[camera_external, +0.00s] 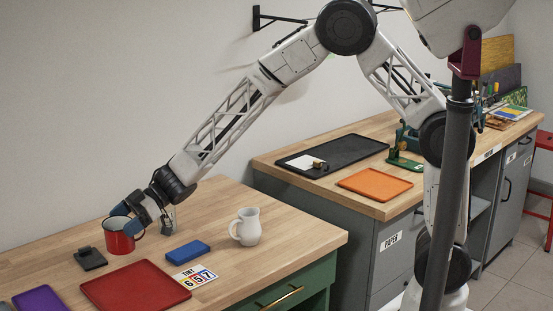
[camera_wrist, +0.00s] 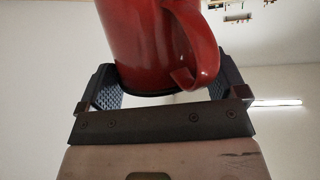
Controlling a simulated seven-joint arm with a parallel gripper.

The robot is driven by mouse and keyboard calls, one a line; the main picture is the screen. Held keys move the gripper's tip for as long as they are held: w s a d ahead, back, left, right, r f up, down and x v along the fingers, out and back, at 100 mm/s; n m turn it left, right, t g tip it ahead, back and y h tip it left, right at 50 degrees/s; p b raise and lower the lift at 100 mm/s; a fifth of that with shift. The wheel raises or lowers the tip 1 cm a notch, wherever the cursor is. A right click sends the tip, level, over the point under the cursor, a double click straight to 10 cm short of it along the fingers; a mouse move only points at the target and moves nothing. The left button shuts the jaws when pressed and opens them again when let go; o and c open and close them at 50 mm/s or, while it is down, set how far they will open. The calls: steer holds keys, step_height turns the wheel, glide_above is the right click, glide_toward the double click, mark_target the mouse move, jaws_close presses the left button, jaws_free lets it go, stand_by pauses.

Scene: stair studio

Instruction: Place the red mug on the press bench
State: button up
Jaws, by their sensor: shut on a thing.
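The red mug (camera_external: 119,242) is at the left of the wooden table with the green drawer. My gripper (camera_external: 137,218) is shut on it, with the fingers at its side. In the wrist view the mug (camera_wrist: 150,45) sits between the two dark fingers of my gripper (camera_wrist: 170,92), its handle to the right and its upper part cut off. I cannot tell whether its base touches the table. The press bench (camera_external: 335,192) is the grey-cabinet bench at the right. It carries a green press (camera_external: 405,160), a black tray (camera_external: 330,157) and an orange tray (camera_external: 375,184).
Around the mug are a small black object (camera_external: 90,259), a red tray (camera_external: 136,287), a blue block (camera_external: 187,251), a white jug (camera_external: 245,227) and a numbered card (camera_external: 194,278). A purple item (camera_external: 40,299) lies front left. A dark post (camera_external: 457,200) stands before the press bench.

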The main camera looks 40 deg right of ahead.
steer(key=s+a+f+n+g, duration=0.1)
steer(key=s+a+g, duration=0.1)
steer(key=s, duration=0.3)
steer(key=shift+a+f+n, duration=0.35)
steer(key=shift+a+n, duration=0.05)
steer(key=shift+a, duration=0.4)
steer(key=w+a+f, duration=0.1)
steer(key=w+a, duration=1)
steer(key=shift+w+f, duration=0.15)
steer(key=shift+f, duration=0.1)
steer(key=shift+f, duration=1.75)
steer(key=shift+f, duration=0.15)
steer(key=o, duration=0.7)
